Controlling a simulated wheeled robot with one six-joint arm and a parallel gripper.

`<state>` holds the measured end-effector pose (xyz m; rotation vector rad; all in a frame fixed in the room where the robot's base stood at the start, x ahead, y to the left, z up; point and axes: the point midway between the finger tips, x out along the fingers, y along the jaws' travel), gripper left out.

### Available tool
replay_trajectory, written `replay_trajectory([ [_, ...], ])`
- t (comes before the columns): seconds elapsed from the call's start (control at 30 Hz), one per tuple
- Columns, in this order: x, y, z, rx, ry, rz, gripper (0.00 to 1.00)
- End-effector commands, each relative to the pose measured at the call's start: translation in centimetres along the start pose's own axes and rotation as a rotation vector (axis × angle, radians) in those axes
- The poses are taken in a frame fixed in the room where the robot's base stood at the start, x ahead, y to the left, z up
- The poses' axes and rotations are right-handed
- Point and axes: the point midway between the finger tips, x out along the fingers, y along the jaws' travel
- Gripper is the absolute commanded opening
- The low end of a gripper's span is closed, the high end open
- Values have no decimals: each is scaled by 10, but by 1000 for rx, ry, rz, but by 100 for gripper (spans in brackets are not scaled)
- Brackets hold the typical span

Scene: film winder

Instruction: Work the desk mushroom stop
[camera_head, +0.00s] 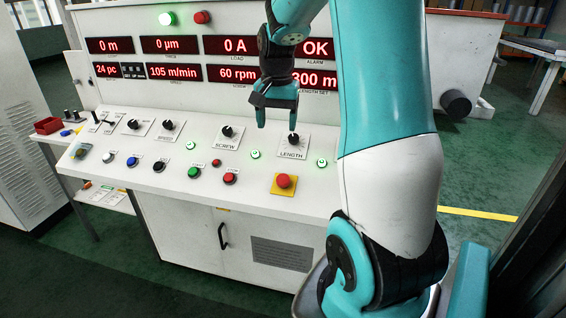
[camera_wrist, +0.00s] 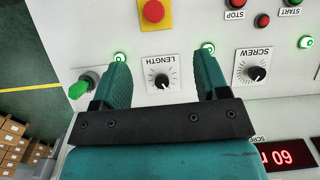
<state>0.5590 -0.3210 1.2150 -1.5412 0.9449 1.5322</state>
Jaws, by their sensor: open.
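The desk mushroom stop is a red round button (camera_head: 284,181) on a yellow square plate (camera_head: 284,191) at the front right of the sloped white desk. My gripper (camera_head: 275,122) is open and empty above the desk, behind the stop and near the LENGTH knob (camera_head: 293,139). In the wrist view my gripper's two teal fingers (camera_wrist: 160,80) stand apart, with the LENGTH knob (camera_wrist: 162,81) seen between them. The fingers are apart from the stop.
Green and red buttons (camera_head: 230,177) and a SCREW knob (camera_head: 227,131) lie left of the stop. A green-handled switch (camera_wrist: 82,88) is beside the fingers in the wrist view. Red displays (camera_head: 233,75) stand behind the desk. Green lit buttons (camera_head: 255,154) are nearby.

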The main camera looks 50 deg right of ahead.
Motion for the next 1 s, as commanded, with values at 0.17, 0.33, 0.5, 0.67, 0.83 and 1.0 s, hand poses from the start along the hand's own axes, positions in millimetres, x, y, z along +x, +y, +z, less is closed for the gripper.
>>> replay_trajectory([
  [0.17,9,14,-15,74,-2,14,68],
  [0.33,40,14,-14,71,-6,15,68],
  [0.5,80,15,-13,70,-7,16,68],
  [0.67,116,16,-13,69,-6,15,68],
  [0.83,148,16,-13,68,-4,14,68],
  [1.0,167,15,-14,68,-2,12,68],
])
